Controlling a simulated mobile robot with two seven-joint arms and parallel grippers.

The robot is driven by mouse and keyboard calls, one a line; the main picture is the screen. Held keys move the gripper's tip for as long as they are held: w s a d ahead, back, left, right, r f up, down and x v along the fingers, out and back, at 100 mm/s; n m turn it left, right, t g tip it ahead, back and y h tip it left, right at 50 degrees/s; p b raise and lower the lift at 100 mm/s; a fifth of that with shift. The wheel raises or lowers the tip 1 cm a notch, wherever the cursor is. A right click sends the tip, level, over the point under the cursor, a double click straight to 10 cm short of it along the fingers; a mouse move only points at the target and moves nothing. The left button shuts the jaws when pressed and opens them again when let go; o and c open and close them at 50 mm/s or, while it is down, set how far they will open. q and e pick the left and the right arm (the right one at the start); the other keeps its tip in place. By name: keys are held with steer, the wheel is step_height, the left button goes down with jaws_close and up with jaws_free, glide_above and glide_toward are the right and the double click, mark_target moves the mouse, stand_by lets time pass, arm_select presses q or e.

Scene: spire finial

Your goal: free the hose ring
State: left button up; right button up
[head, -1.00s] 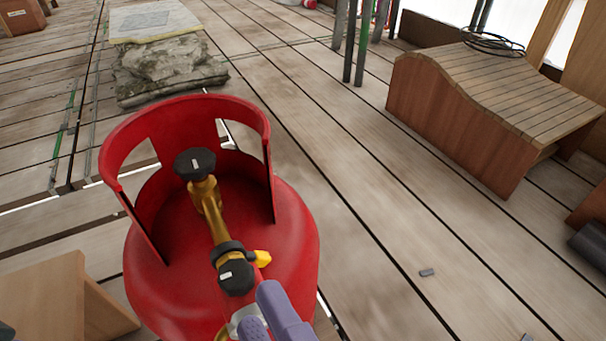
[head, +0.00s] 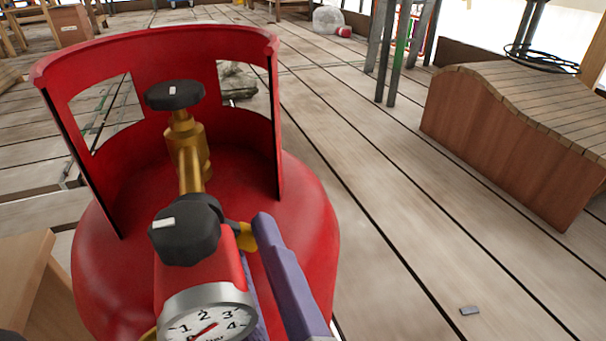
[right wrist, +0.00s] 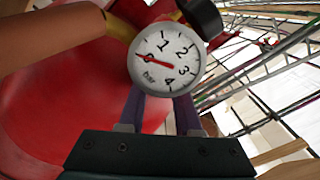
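A red gas cylinder (head: 310,215) with a cut-out collar stands before me. Its brass valve (head: 188,150) has a black knob. A red regulator (head: 205,275) with a second black knob and a round gauge (head: 208,315) is joined to it. A yellow part (head: 245,238) juts from the regulator's right side. In the right wrist view, an orange-brown hose (right wrist: 45,45) meets a yellow ring-like piece (right wrist: 122,27) beside the gauge. My right gripper (head: 256,240) has purple fingers beside the yellow part. Its fingertips are partly hidden by the gauge, so its grip is unclear. My left gripper is not seen.
A slatted wooden bench (head: 500,140) stands at the right, with a dark coil on top. A wooden piece (head: 22,275) is close at the lower left. A small grey block (head: 469,310) lies on the plank floor. Bare planks lie between cylinder and bench.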

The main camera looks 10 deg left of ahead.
steer(key=shift+w+a, duration=0.4)
steer(key=shift+w, duration=0.2)
jaws_close()
